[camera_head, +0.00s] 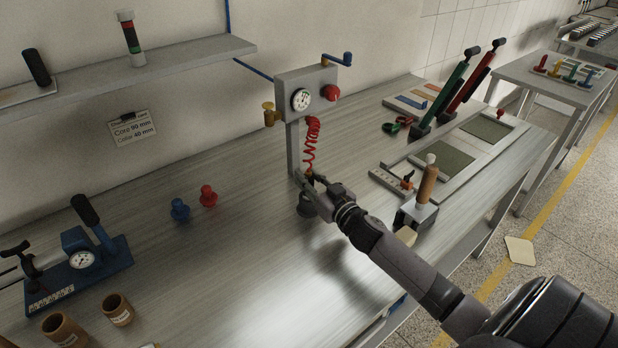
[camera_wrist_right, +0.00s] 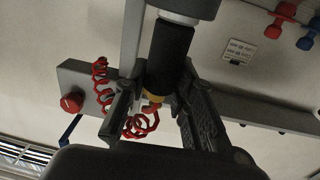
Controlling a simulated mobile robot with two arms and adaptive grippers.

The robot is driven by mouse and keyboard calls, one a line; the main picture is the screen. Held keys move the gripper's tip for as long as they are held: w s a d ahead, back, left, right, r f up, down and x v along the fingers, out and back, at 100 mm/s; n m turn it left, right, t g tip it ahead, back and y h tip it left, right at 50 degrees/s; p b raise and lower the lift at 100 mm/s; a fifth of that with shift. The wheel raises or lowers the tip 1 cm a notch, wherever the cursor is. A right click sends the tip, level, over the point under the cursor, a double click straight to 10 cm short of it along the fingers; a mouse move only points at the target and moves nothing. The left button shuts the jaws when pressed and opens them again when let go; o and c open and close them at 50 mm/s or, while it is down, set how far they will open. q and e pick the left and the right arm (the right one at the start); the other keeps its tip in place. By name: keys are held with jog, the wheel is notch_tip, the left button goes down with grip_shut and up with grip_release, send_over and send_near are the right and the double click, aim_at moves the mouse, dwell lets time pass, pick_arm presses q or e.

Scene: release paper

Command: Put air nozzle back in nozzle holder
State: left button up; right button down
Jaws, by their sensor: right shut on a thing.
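The air nozzle (camera_wrist_right: 170,52) is a black cylinder with a brass fitting, joined to a red coiled hose (camera_head: 311,145). My right gripper (camera_head: 313,186) is shut on it beside the grey post of the air station; the fingers (camera_wrist_right: 155,92) flank its brass end in the wrist view. A grey round cup (camera_head: 306,208), seemingly the nozzle holder, stands below the gripper and shows at the top of the wrist view (camera_wrist_right: 185,8). The nozzle's far end meets the cup's outline there; I cannot tell how deep it sits. My left gripper is out of view.
The air station's box (camera_head: 285,86) carries a gauge and a red knob above my gripper. A wooden-handled tool (camera_head: 428,180) on a metal block stands right of my forearm. Blue (camera_head: 180,209) and red (camera_head: 208,196) knobs stand to the left. The tabletop between is clear.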

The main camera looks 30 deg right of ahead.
jog(key=shift+f, duration=0.2)
jog(key=c, duration=1.3)
grip_release()
jog(key=shift+s+f, duration=0.1)
jog(key=s, duration=1.1)
jog(key=shift+s+d, duration=0.1)
jog(key=shift+s, duration=0.3)
